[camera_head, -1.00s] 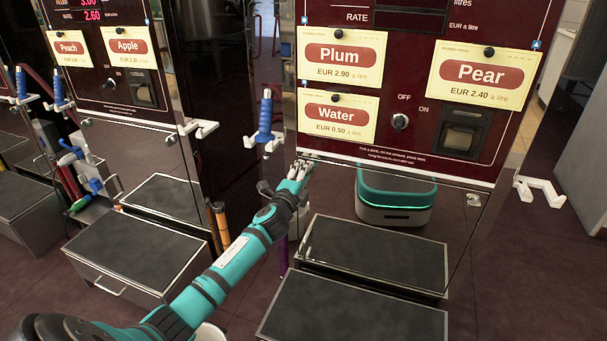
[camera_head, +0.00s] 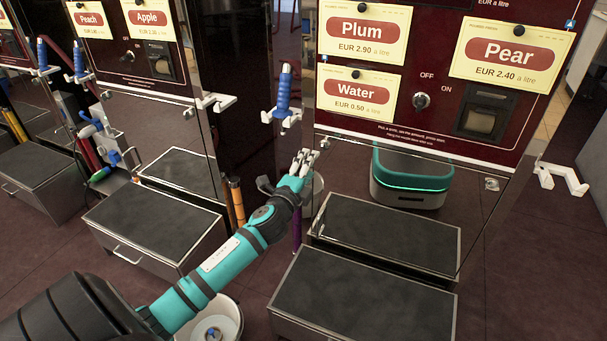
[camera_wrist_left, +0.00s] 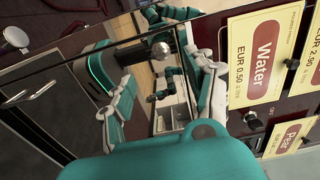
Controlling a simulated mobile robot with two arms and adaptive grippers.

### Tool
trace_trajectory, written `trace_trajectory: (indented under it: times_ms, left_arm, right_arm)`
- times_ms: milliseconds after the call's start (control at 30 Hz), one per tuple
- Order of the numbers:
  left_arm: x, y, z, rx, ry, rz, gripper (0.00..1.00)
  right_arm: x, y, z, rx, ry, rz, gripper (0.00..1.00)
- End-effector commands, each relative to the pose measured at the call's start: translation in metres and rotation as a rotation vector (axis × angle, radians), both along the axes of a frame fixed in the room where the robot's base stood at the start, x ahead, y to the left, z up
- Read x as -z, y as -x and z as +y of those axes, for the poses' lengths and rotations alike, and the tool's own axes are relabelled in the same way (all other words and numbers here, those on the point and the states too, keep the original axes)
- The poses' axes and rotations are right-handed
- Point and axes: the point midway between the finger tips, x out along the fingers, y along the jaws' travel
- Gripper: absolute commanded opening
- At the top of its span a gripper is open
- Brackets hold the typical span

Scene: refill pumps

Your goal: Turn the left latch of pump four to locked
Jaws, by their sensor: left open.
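The pump with the Plum, Water and Pear cards (camera_head: 390,110) stands at the right in the head view; its number is not readable. Its lower front is a mirror-like panel (camera_head: 470,215). A round metal latch (camera_wrist_left: 161,49) shows near the panel's top edge in the left wrist view, between the fingers of my left gripper (camera_wrist_left: 160,85). I cannot tell its exact turn or whether a finger touches it. In the head view my left gripper (camera_head: 304,158) is open at the panel's upper left corner and hides that latch. My right gripper is not in view.
A second latch (camera_head: 492,184) sits at the panel's upper right. A blue nozzle (camera_head: 283,96) hangs in a white holder just above my gripper. The panel reflects my body.

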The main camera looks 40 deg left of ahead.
Motion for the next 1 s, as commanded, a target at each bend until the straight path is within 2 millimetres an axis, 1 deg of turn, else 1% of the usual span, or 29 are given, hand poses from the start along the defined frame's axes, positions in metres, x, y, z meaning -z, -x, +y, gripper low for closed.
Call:
trace_trajectory:
  times_ms: [33,100,200,300,867,967,1000]
  left_arm:
    - [0.001,0.010,-0.003,0.002,0.000,0.001,0.56]
    - [0.001,0.020,-0.005,0.001,0.000,0.002,0.56]
    - [0.000,0.029,-0.007,0.000,0.001,0.001,0.56]
    - [0.000,0.034,-0.008,-0.001,0.001,0.001,0.56]
    - [0.000,0.035,-0.009,-0.001,0.003,0.001,0.56]
    - [0.013,0.041,-0.013,-0.015,0.057,0.024,0.56]
    - [0.025,0.047,-0.016,-0.031,0.107,0.048,0.56]
  right_arm:
    - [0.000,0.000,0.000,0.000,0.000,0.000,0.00]
    - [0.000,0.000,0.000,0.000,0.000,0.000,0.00]
    - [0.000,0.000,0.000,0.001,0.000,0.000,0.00]
    - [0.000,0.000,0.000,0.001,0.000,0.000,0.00]
    - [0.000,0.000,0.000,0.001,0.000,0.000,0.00]
    - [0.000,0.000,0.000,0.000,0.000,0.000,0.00]
    - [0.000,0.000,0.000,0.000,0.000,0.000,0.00]
